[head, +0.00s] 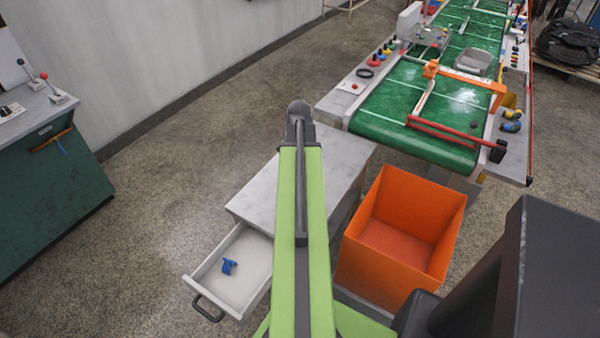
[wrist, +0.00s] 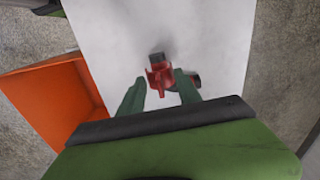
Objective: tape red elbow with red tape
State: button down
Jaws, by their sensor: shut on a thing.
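In the wrist view a red piece (wrist: 159,78) with a narrow strip pointing toward me shows between the fingers of my gripper (wrist: 162,80). My gripper is shut on this red piece. A dark end (wrist: 156,57) sticks out beyond it, and another dark, rounded part (wrist: 191,80) shows at its right, partly behind the finger. Together they look like a bent elbow, but I cannot tell where elbow and tape divide. They are over the pale tabletop (wrist: 215,25). In the head view my green arm hides the gripper and the red piece.
The grey table (head: 262,190) has an open drawer (head: 250,262) with a blue piece (head: 229,267) inside. An empty orange bin (head: 395,240) stands right of it. Beyond is a green conveyor (head: 400,115) with a red bar (head: 440,130). A dark green cabinet (head: 50,190) stands left; the floor between is clear.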

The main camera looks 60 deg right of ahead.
jog(key=shift+f+b, duration=0.65)
jog(key=shift+f, duration=0.15)
jog(key=shift+f+b, duration=0.85)
dwell(0.4)
jog(key=c, duration=0.7)
grip_release()
jog(key=shift+c, duration=0.2)
jog(key=shift+r, duration=0.2)
notch_tip(320, 180, up, 17)
jog(key=p, duration=1.7)
